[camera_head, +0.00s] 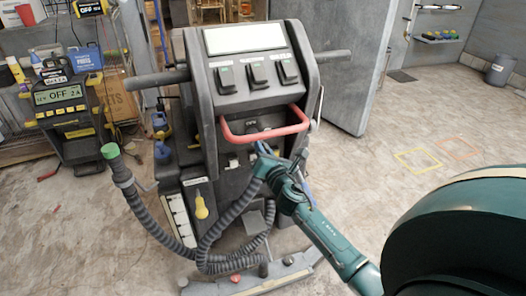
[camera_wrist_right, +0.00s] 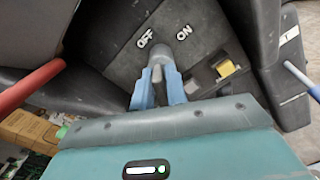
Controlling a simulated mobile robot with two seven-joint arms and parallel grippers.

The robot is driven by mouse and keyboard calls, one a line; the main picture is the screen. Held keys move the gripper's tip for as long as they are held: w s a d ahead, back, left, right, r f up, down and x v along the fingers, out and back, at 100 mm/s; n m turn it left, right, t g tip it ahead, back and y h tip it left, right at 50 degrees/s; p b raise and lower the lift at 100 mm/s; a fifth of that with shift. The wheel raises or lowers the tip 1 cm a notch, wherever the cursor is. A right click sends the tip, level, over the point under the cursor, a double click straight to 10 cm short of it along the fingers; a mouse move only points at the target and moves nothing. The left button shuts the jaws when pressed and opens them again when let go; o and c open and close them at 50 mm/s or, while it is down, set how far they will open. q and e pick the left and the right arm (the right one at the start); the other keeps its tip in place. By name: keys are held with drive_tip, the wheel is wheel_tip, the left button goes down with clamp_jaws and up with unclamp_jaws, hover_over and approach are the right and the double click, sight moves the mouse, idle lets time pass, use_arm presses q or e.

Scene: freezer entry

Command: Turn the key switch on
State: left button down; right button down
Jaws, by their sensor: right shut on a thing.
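The key switch (camera_wrist_right: 150,54) is a grey round part on the dark panel of the floor-cleaning machine (camera_head: 208,100). White OFF and ON labels stand just above it in the right wrist view, OFF on the left and ON on the right. My right gripper (camera_wrist_right: 158,76) has its blue fingers closed at the switch, shut on the key. The key is mostly hidden between the fingers, so I cannot tell which label it points to. In the head view the right gripper (camera_head: 262,148) reaches in under the red handle (camera_head: 262,136). My left gripper is not in view.
The red handle arches close above my right gripper. A yellow part (camera_wrist_right: 226,69) sits on the panel to the right. A corrugated hose (camera_head: 160,228) loops at the machine's front left. A charger (camera_head: 62,108) stands at the left. Open floor (camera_head: 420,125) lies to the right.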

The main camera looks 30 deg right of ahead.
drive_tip(key=shift+f+m, duration=0.1)
drive_tip(key=shift+m, duration=0.8)
drive_tip(key=m, duration=0.3)
drive_tip(key=shift+d+f+m, duration=0.1)
drive_tip(key=shift+m, duration=0.3)
drive_tip(key=m, duration=0.5)
drive_tip(key=shift+f, duration=0.1)
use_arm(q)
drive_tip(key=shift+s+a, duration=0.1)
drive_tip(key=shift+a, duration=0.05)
use_arm(e)
drive_tip(key=shift+m, duration=0.5)
drive_tip(key=shift+f, duration=0.1)
drive_tip(key=c, duration=1.5)
unclamp_jaws()
drive_tip(key=shift+s, duration=0.1)
drive_tip(key=v, duration=1.3)
